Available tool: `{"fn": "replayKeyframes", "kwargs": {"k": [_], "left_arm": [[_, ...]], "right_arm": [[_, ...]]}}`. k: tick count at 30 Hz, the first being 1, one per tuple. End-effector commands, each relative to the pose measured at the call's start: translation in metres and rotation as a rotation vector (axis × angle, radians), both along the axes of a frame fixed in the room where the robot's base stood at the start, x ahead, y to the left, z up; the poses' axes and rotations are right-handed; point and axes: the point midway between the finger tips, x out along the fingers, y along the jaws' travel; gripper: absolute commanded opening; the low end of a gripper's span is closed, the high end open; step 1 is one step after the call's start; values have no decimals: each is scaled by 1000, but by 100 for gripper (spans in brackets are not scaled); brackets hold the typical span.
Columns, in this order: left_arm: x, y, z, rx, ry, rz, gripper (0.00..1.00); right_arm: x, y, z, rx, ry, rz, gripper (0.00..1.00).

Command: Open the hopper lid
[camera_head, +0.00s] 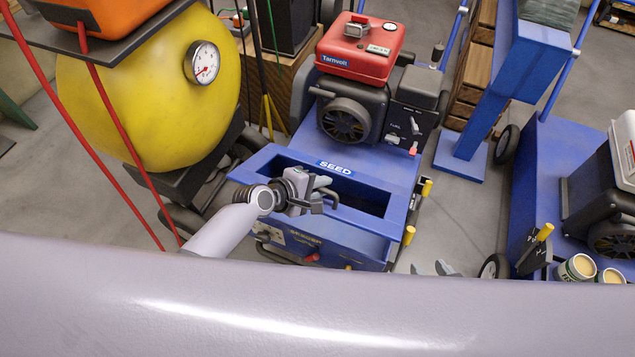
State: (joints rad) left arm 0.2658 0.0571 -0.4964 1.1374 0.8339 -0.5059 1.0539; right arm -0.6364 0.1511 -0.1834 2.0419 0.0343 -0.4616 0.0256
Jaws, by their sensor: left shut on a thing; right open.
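The blue seed hopper (398,209) is in the middle of the head view, marked SEED on its back edge. A dark rectangular opening shows in its top. My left gripper (319,190) is over the front left of this opening, shut on what looks like a dark curved handle (333,198). The gripper hides much of the handle and part of the opening. I cannot clearly make out the lid or its angle. My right gripper (435,268) shows only its two grey fingertips, apart and empty, low in front of the hopper's right side.
A red engine (360,47) stands behind the hopper. A yellow tank (140,105) with a gauge and red hoses is at left. Yellow-tipped levers (409,236) rise at the hopper's right. Another blue machine (540,165) is at right, with bare floor (465,225) between. My arm covers the bottom.

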Motion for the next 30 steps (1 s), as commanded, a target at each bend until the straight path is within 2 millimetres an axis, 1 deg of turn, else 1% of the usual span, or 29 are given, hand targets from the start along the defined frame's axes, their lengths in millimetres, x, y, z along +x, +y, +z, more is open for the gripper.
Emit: {"fn": "replayKeyframes", "kwargs": {"k": [1, 6, 10, 15, 23, 30], "left_arm": [[4, -2, 13, 2, 13, 1, 0], [11, -4, 19, 20, 70, 1, 0], [16, -6, 23, 32, 102, 1, 0], [19, -7, 25, 40, 131, 2, 0], [21, -7, 24, 46, 145, 1, 0], [21, -7, 24, 46, 145, 1, 0]], "right_arm": [[0, 0, 13, 0, 0, 0, 43], [0, 0, 27, 1, 0, 1, 43], [0, 0, 35, -3, -6, 1, 43], [0, -1, 38, -8, -7, 2, 43], [-3, -4, 33, -15, 0, 0, 43], [-3, -4, 33, -14, 0, -2, 43]]}}
